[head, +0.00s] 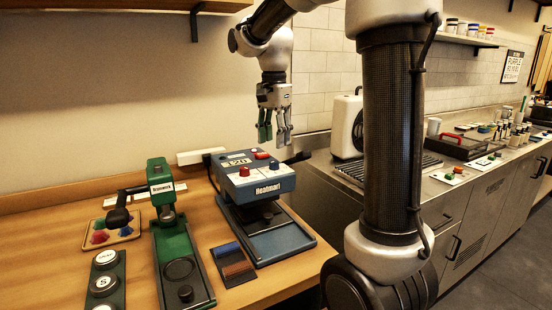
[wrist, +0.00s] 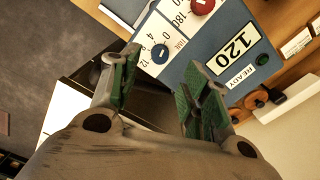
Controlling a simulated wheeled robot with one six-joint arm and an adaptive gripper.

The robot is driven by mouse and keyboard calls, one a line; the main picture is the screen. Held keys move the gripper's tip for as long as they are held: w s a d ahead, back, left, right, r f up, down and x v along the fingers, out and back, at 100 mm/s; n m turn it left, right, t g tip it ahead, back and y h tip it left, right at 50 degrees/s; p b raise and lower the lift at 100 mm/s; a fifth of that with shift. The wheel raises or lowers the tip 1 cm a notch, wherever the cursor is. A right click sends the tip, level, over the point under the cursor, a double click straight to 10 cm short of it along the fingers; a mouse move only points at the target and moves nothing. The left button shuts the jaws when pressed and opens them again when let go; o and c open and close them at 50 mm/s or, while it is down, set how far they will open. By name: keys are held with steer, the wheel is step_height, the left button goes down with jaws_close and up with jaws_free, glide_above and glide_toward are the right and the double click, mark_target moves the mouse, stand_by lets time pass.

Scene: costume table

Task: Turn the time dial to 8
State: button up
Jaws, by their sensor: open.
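The blue and white heat press (head: 262,187) stands on the wooden table. Its time dial is a small blue knob (head: 273,164) on the sloped top panel, right of a red knob (head: 244,171). In the wrist view the blue knob (wrist: 160,53) sits on a white scale with marks such as 4 and 12; its exact setting is too small to read. My gripper (head: 275,138) is open and empty above the press. In the wrist view its green-padded fingers (wrist: 163,66) point toward the blue knob, apart from it.
The press display (wrist: 236,45) reads 120, with READY beside it. A green press (head: 173,240) stands to the left, near a tray of coloured pieces (head: 112,240). Blue and brown pads (head: 233,264) lie between the presses. A metal counter (head: 460,185) is at the right.

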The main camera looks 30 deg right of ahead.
mark_target(274, 162)
step_height(274, 162, down, 7)
steer(key=shift+r, duration=0.2)
steer(key=shift+c, duration=0.4)
jaws_close()
